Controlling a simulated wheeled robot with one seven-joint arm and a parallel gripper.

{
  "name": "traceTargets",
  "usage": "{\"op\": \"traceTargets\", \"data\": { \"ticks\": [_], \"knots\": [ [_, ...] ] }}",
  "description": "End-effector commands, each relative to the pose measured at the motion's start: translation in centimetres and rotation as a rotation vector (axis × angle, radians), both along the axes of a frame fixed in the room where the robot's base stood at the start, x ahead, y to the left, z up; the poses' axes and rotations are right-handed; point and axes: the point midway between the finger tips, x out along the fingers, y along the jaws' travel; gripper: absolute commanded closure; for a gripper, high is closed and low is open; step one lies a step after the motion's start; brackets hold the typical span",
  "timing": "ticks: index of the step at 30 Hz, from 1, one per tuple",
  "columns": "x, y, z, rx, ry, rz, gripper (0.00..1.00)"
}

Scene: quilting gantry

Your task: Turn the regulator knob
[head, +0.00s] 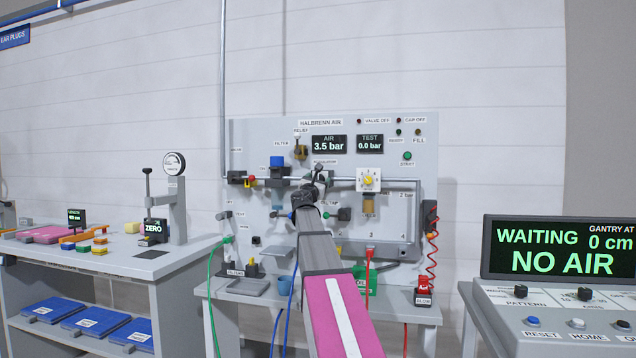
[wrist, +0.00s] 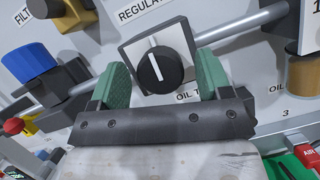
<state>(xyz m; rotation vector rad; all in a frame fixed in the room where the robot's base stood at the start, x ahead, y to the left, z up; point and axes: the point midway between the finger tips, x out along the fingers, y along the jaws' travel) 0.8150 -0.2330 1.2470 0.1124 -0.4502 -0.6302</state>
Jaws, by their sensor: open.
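The regulator knob (wrist: 160,72) is a round black knob with a white pointer line, on a pale square plate under a label starting "REGULAT". In the wrist view its pointer runs up and slightly left. My gripper (wrist: 157,85) is open, its two green finger pads on either side of the knob with a gap to each. I cannot tell how deep the fingers reach around it. In the head view my gripper (head: 308,195) is at the panel (head: 265,135) and mostly hides the knob. The AIR display (head: 329,144) reads 3.5 bar and the TEST display (head: 370,143) 0.0 bar.
A blue-topped filter (wrist: 32,68) is left of the knob. A red coiled hose (head: 432,250) hangs at the panel's right. The console screen (head: 560,248) reads "WAITING", "NO AIR".

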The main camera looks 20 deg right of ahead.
Motion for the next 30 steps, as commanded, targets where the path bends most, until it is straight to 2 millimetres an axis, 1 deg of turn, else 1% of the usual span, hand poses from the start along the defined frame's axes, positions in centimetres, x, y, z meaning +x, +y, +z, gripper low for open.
{"op": "traceTargets", "data": {
  "ticks": [8,9,11,12,13,23,30],
  "knots": [
    [0.12,-0.14,0.07,0.001,-0.001,0.0,0.29],
    [0.12,-0.14,0.07,0.001,-0.001,0.0,0.42],
    [0.12,-0.14,0.07,0.001,-0.001,0.0,0.61],
    [0.12,-0.14,0.06,0.001,-0.001,0.0,0.74],
    [0.11,-0.14,0.06,0.001,-0.001,0.0,0.78],
    [0.13,-0.12,0.07,0.025,-0.017,0.0,0.78],
    [0.18,-0.12,0.11,0.129,-0.087,-0.001,0.78]
  ]
}}
